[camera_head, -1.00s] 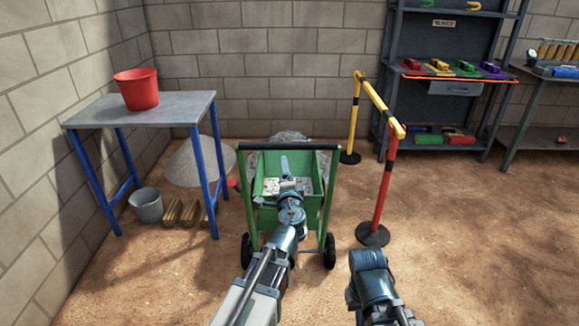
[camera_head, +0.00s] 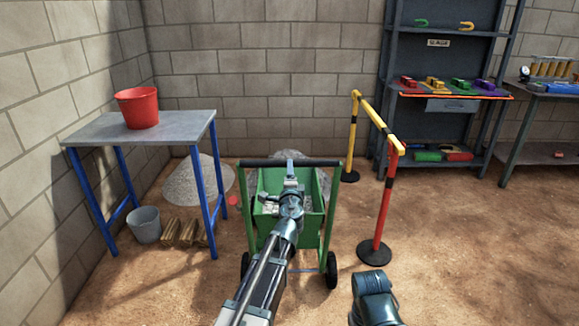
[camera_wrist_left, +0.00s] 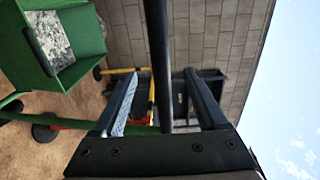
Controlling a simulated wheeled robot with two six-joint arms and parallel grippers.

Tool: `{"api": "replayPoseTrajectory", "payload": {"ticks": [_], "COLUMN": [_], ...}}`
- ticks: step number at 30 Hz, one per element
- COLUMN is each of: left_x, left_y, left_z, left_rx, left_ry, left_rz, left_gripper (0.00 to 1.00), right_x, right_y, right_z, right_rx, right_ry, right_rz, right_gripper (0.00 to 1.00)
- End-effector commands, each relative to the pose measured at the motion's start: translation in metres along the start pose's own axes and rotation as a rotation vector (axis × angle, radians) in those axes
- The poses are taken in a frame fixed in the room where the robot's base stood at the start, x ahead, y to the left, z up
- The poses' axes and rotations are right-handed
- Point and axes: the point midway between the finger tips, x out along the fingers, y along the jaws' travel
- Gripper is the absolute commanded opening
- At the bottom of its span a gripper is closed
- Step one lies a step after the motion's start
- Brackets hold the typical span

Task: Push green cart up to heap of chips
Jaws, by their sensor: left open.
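The green cart (camera_head: 257,212) stands upright on the dirt in front of me, its dark handle bar (camera_head: 325,163) towards me and pale chips in its tray. In the left wrist view the cart's tray (camera_wrist_left: 75,75) shows at upper left. My left gripper (camera_head: 291,174) is at the middle of the handle bar. In the left wrist view its open fingers (camera_wrist_left: 162,74) lie on either side of the dark bar (camera_wrist_left: 157,30), with gaps visible. A grey heap (camera_head: 292,154) lies just beyond the cart, partly hidden by it. My right gripper is out of view; only an arm link shows.
Another grey heap (camera_head: 185,185) lies behind the blue-legged table (camera_head: 180,127) at left, which bears a red bucket (camera_head: 138,108). A grey bucket (camera_head: 145,225) stands beneath. A yellow and red barrier (camera_head: 381,205) stands close right of the cart. Open dirt lies farther right.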

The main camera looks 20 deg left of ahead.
Motion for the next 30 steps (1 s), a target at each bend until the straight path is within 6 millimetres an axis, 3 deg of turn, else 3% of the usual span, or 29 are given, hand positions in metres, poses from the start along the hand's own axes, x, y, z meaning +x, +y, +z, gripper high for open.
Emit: {"api": "replayPoseTrajectory", "payload": {"ticks": [1, 3, 9, 19, 30], "left_x": [0.019, 0.035, 0.066, 0.070, 0.070], "left_y": [0.000, 0.000, 0.000, 0.000, 0.000], "left_z": [-0.001, -0.001, -0.001, 0.000, 0.000], "left_rx": [0.000, 0.000, 0.000, 0.000, -0.001], "left_ry": [-0.002, -0.001, -0.001, 0.000, 0.000], "left_rz": [0.000, 0.000, 0.000, 0.000, 0.000], "left_gripper": [0.75, 0.75, 0.75, 0.75, 0.10], "right_x": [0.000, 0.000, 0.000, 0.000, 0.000], "right_y": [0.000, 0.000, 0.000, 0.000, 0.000], "right_z": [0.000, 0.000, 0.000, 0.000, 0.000], "right_rx": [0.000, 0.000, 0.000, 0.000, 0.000], "right_ry": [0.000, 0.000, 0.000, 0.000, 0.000], "right_rz": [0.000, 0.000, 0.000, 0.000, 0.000], "right_gripper": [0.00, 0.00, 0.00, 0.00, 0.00]}}
